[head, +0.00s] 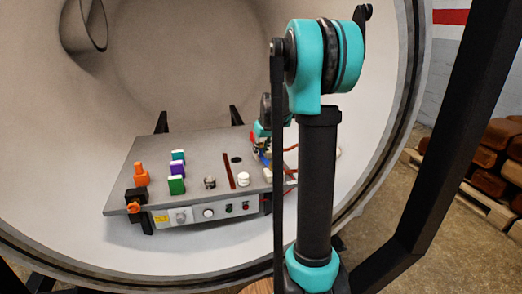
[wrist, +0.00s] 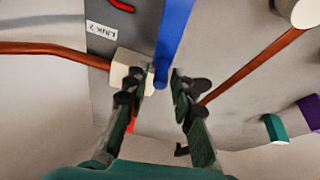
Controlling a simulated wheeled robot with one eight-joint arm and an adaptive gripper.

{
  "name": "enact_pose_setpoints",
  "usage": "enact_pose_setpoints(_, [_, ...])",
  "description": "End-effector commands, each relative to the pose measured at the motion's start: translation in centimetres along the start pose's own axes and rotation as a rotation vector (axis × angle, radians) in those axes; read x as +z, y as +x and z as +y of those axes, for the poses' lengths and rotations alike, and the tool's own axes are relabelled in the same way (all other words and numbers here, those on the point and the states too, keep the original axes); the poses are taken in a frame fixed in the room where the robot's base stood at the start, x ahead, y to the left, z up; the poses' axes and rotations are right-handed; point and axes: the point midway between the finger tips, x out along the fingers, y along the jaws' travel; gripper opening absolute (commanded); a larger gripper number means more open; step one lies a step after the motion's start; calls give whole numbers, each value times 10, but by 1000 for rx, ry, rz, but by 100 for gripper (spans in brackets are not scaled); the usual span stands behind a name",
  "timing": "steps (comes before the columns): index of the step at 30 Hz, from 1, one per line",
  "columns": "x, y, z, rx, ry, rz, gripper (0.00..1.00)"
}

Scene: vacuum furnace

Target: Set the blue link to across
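The blue link (wrist: 174,35) is a long bar in the wrist view. It runs from the top edge down to a rounded end just ahead of my fingertips. My gripper (wrist: 163,88) has its two fingers apart, with the bar's lower end in line with the gap. I cannot tell whether a finger touches it. A cream block (wrist: 131,70) sits beside the link's end, on the left, partly behind the left finger. In the head view the blue link (head: 264,159) is a small patch below my gripper, mostly hidden by my arm.
A dark plate labelled LINK 2 (wrist: 101,30) lies beside the link. The grey panel (head: 204,148) carries an orange knob (head: 140,174), green and purple blocks, and white knobs. The round furnace wall surrounds it.

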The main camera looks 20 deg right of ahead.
Motion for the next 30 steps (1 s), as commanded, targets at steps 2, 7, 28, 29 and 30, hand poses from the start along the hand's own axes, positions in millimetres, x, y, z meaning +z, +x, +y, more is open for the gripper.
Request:
enact_pose_setpoints(2, [0,0,0,0,0,0,11])
enact_pose_setpoints(7, [0,0,0,0,0,0,0])
enact_pose_setpoints(28, [0,-1,-14,-46,-110,1,0])
enact_pose_setpoints(29, [1,-1,-17,-54,-128,1,0])
enact_pose_setpoints(30, [1,-1,-20,-65,-155,1,0])
